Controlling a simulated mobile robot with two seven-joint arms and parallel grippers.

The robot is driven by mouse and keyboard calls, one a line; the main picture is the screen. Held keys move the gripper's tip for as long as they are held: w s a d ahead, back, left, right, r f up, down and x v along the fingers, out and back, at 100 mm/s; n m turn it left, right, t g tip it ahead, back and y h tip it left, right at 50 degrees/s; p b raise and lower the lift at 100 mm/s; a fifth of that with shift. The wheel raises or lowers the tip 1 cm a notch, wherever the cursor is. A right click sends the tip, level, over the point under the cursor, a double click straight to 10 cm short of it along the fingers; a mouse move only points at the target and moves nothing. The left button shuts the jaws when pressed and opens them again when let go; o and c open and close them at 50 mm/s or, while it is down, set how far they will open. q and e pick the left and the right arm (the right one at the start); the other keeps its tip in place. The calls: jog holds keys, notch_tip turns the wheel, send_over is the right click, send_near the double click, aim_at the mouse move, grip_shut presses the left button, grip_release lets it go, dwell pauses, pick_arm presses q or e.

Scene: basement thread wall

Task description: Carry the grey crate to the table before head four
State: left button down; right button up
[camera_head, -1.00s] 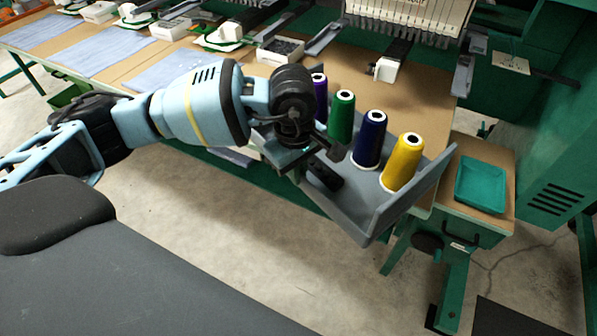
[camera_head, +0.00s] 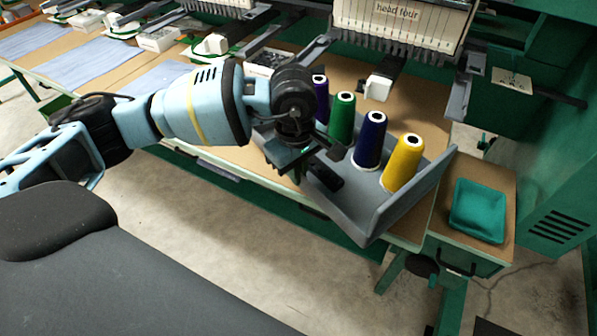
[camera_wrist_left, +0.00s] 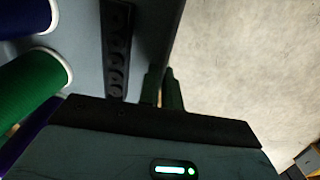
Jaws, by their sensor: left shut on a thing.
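The grey crate (camera_head: 368,222) is in my left gripper (camera_head: 325,165), which is shut on its near wall. The crate holds a purple cone (camera_head: 321,100), a green cone (camera_head: 341,120), a dark blue cone (camera_head: 369,142) and a yellow cone (camera_head: 403,163), all standing upright in it. In the head view the crate overlaps the front edge of the table (camera_head: 405,118) before the machine head labelled head four (camera_head: 397,15). I cannot tell whether it touches the table. The left wrist view shows the green cone (camera_wrist_left: 32,95) close to the gripper. My right gripper is out of view.
A teal tray (camera_head: 478,212) sits on a small stand at the right. A white clamp part (camera_head: 378,88) hangs under head four, behind the cones. Blue cloths (camera_head: 165,80) and a small box of dark items (camera_head: 270,58) lie further left. The tabletop behind the crate looks clear.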

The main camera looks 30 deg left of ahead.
pick_arm(q)
jog(key=shift+w+f, duration=0.25)
jog(key=shift+f, duration=0.35)
jog(key=shift+s+f+b, duration=0.1)
jog(key=shift+s+b, duration=0.05)
jog(key=shift+b, duration=0.15)
jog(key=shift+s, duration=0.25)
jog(key=shift+w, duration=0.15)
jog(key=c, duration=2)
grip_release()
jog(key=shift+f, duration=0.1)
jog(key=o, duration=0.4)
notch_tip(320, 180, up, 12)
jog(key=shift+s+a, duration=0.15)
jog(key=shift+s, duration=0.3)
